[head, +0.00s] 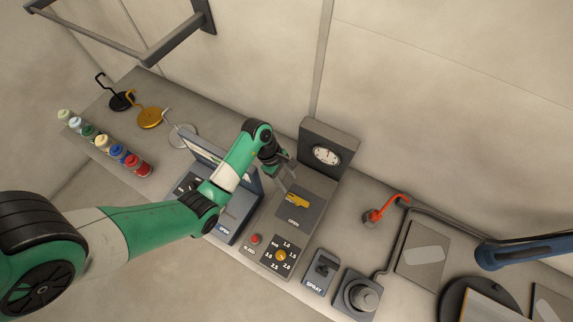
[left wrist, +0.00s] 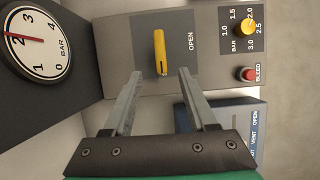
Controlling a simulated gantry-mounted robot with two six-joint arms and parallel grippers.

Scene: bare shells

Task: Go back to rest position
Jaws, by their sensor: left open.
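My left gripper (head: 284,181) is at the end of my green and white arm, above the control panel in the middle of the bench. It is open, with its two fingers apart and nothing between them. The yellow lever (head: 297,201) on the panel is just beyond the fingertips, beside the word OPEN. In the left wrist view, the gripper (left wrist: 160,76) points toward the yellow lever (left wrist: 160,52), with a visible gap between them. My right gripper is not in view.
A pressure gauge (head: 326,156) stands behind the panel. A yellow dial (head: 281,256) and red button (head: 256,239) are at its front. Several bottles (head: 103,142) line the bench at left. A red-handled item (head: 388,209) is right.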

